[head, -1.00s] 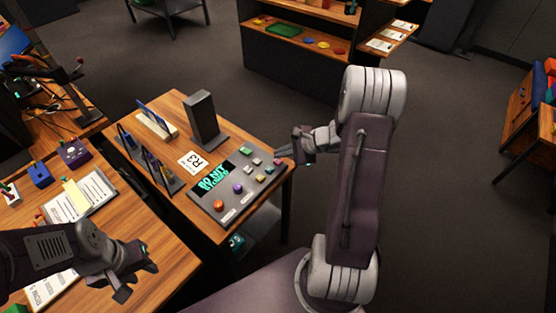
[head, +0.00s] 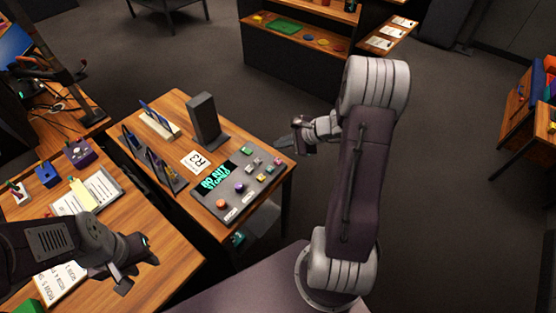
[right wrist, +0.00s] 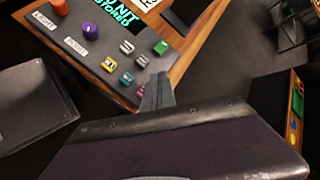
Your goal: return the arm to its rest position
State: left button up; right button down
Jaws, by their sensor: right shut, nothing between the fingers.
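My right arm rises at the right of the head view. Its gripper (head: 286,141) is shut and empty, at the right edge of the grey control panel (head: 262,186) and apart from its buttons. In the right wrist view its closed grey fingers (right wrist: 158,94) point toward the panel's edge, with the table edge and floor behind.
A dark upright block (head: 203,118), an R3 card (head: 196,161) and upright racks stand on the panel's table. A clipboard (head: 98,190) and small boxes lie on the left table. A shelf (head: 300,62) stands behind. Open floor lies beyond my right arm.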

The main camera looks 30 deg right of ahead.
dwell(0.3)
jog(key=s+a+r+n+g+y+p, duration=0.15)
jog(key=a+r+n, duration=0.25)
jog(key=a, duration=0.4)
jog(key=s+a+r+n+g+p, duration=0.1)
jog(key=a+r+n+g+p, duration=0.2)
jog(key=a, duration=0.5)
jog(key=s+a+n+g+h, duration=0.25)
jog(key=s+n, duration=0.55)
jog(key=s, duration=0.4)
jog(key=s+d+f+n+h, duration=0.2)
jog(key=s+d+n+h, duration=0.1)
jog(key=d+n+h, duration=0.1)
jog(key=d+n, duration=0.1)
jog(key=d, duration=0.1)
jog(key=shift+d+f+t, duration=0.15)
jog(key=shift+d+t, duration=0.15)
jog(key=shift+d, duration=0.05)
jog(key=shift+d, duration=0.1)
